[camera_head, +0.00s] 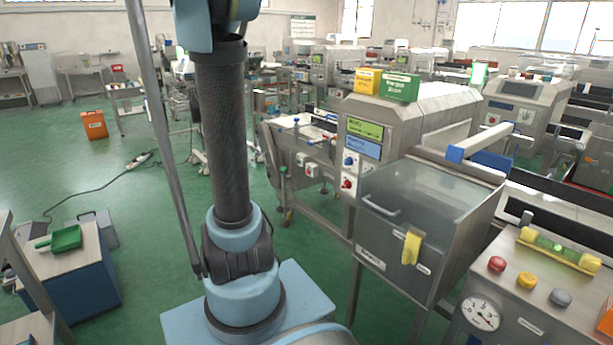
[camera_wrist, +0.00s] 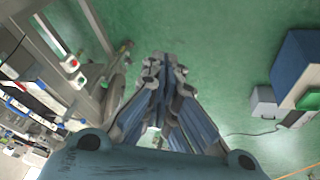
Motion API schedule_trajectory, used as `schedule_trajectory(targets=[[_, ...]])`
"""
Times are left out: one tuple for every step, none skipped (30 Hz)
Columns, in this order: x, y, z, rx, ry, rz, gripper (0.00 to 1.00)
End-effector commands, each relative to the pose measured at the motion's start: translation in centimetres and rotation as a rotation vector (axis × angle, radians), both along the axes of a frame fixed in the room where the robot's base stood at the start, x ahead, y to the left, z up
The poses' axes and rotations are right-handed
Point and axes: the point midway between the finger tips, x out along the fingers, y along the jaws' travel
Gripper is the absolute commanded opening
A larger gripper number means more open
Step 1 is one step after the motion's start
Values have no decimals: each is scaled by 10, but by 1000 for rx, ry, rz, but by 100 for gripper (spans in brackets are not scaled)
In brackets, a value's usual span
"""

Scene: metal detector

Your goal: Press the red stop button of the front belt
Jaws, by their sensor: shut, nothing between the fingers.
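A small white box with a red button (camera_wrist: 72,64) is on the metal belt frame at the upper left of the wrist view. A green button (camera_wrist: 80,81) sits just below it. In the head view, small white button boxes (camera_head: 312,170) sit on the side of the belt frame (camera_head: 303,143); their colours are hard to make out. My gripper (camera_wrist: 164,62) is shut and empty in the wrist view, pointing over the green floor. It is to the right of the red button and apart from it. My gripper is out of the head view.
The metal detector (camera_head: 415,115) carries blue and red buttons. A clear-fronted bin (camera_head: 420,225) stands below it. A control box at the right has a red knob (camera_head: 497,263). A blue cabinet (camera_head: 85,270) stands at the left. The green floor between is mostly open, with a cable (camera_head: 85,190).

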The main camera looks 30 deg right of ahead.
Motion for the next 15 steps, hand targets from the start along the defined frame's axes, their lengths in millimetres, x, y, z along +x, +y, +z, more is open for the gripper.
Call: schedule_trajectory(targets=[[15,-10,-1,-9,-7,-16,0],[23,-15,-2,-14,-11,-25,0],[34,-23,-3,-21,-18,-38,0],[42,-29,-4,-26,-23,-48,0],[49,-35,-6,-30,-27,-58,0],[60,-43,-8,-38,-33,-70,0],[67,-49,-10,-44,-37,-79,0],[75,-55,-12,-48,-42,-88,0],[85,-64,-15,-55,-48,-101,0],[92,-71,-17,-60,-53,-110,0],[100,-77,-20,-67,-57,-120,0],[109,-86,-24,-74,-63,-132,0],[116,-92,-27,-78,-67,-140,0],[123,-99,-30,-83,-72,-151,0],[132,-108,-35,-90,-78,-162,0]])
